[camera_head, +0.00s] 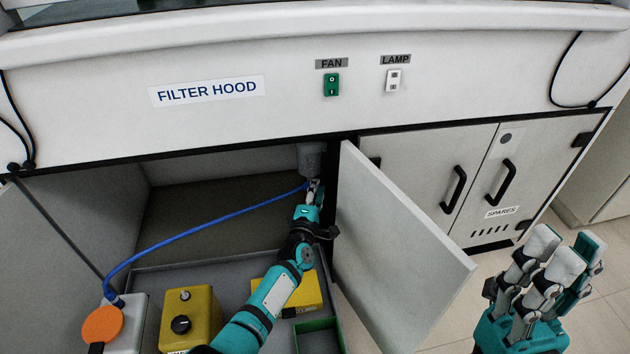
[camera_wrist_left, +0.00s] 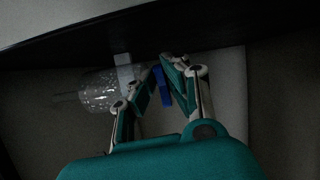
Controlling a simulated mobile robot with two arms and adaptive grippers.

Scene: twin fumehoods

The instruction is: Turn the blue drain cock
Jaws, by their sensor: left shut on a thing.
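The blue drain cock (camera_wrist_left: 162,86) shows in the left wrist view, between the fingers of my left gripper (camera_wrist_left: 150,92), beside a white fitting (camera_wrist_left: 124,68) and a clear ribbed bowl (camera_wrist_left: 98,90). My left gripper is shut on the cock. In the head view this gripper (camera_head: 316,186) reaches inside the open cupboard, just below a grey cylinder (camera_head: 309,158) under its top edge, and hides most of the cock there. My right gripper (camera_head: 552,268) is open and empty, outside the cupboard at the lower right.
Yellow boxes (camera_head: 198,318) stand on the grey tray. The open right door (camera_head: 395,255) stands close beside my left arm.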

